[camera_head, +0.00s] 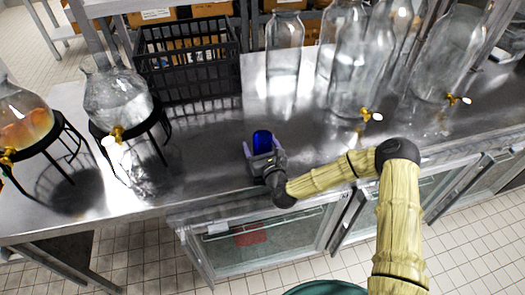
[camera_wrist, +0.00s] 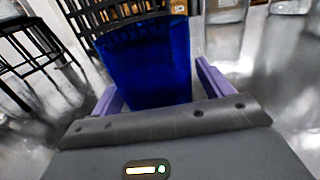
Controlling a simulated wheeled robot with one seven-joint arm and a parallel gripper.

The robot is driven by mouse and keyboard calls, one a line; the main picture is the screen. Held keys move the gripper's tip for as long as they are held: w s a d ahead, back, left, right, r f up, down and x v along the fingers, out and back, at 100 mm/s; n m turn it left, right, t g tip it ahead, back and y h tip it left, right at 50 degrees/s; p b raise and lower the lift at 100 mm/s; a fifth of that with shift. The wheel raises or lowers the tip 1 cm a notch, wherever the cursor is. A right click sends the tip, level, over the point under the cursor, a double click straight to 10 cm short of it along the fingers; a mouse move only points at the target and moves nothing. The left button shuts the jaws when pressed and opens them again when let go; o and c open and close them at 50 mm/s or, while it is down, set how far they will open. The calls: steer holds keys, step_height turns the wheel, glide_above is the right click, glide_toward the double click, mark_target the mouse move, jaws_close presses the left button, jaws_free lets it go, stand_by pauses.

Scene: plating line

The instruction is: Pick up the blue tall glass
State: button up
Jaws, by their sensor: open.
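The blue tall glass (camera_head: 263,138) stands on the steel counter (camera_head: 205,150), near its front edge. In the wrist view the blue glass (camera_wrist: 148,62) fills the upper middle, and its base is partly hidden by the gripper body. My gripper (camera_head: 263,151) is at the glass, with one purple finger on each side of it. In the wrist view my gripper (camera_wrist: 157,85) is open. A gap shows between the glass and the right finger; whether the left finger touches the glass I cannot tell.
A black crate (camera_head: 190,62) stands behind the glass. Glass dispensers on black stands (camera_head: 118,95) are at the left. Several large clear jars (camera_head: 285,55) and dispensers with gold taps (camera_head: 365,75) stand at the back right. The counter around the glass is clear.

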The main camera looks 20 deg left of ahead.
steer(key=c, duration=1.2)
step_height(320, 180, up, 10)
steer(key=shift+r+b, duration=0.1)
steer(key=shift+b, duration=0.6)
